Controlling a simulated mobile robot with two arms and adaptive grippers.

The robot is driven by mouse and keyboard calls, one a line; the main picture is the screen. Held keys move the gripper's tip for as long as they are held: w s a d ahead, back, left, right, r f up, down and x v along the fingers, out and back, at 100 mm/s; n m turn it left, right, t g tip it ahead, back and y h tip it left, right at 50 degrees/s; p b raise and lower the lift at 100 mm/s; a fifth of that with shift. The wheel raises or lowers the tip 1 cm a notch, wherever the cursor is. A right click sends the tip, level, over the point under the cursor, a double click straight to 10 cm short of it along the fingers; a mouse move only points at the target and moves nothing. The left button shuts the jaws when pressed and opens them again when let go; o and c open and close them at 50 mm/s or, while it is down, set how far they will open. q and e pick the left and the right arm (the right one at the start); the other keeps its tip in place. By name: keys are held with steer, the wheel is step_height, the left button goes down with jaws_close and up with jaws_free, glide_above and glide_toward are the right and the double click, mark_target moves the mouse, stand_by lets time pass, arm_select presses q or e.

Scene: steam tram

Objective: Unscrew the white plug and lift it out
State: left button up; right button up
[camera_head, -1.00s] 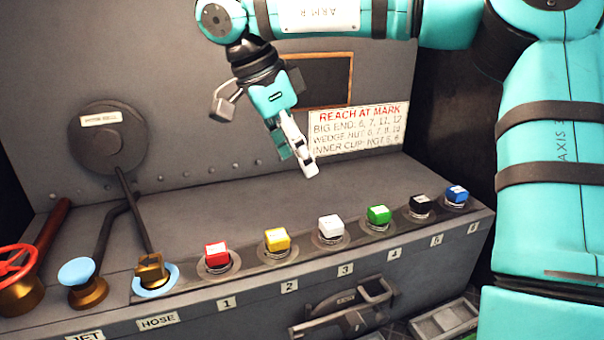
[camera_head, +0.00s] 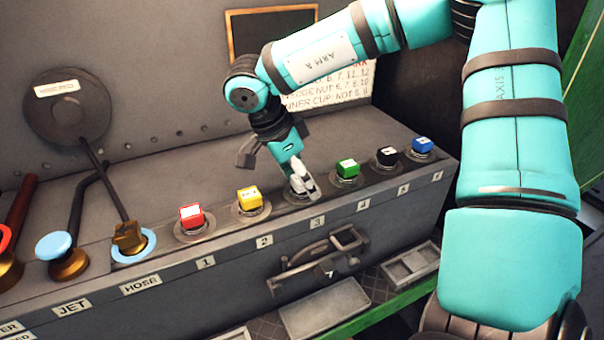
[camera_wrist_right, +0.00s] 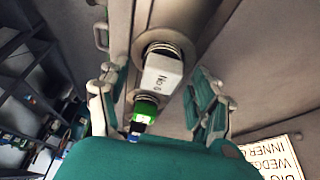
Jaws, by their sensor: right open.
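The white plug (camera_wrist_right: 162,74) shows in the right wrist view, seated in its round collar, with dark lettering on its top. My right gripper (camera_wrist_right: 158,98) is open, with one finger on each side of the plug and a gap on both sides. In the head view my right gripper (camera_head: 301,189) is over position 3 in the row and largely hides the white plug there. The green plug (camera_head: 347,168) is just to its right and also shows in the wrist view (camera_wrist_right: 145,110). My left gripper is not in view.
In the same row stand red (camera_head: 191,216), yellow (camera_head: 249,198), black (camera_head: 387,156) and blue (camera_head: 422,146) plugs. A grey tray (camera_head: 325,308) lies below the ledge.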

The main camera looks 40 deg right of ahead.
steer(key=shift+f, duration=0.2)
jaws_close()
steer(key=shift+f+n+t+b, duration=0.1)
steer(key=shift+n+t+b, duration=0.2)
steer(key=shift+n+b, duration=0.3)
steer(key=shift+n+t, duration=0.4)
steer(key=shift+n, duration=1.1)
steer(key=shift+b, duration=0.3)
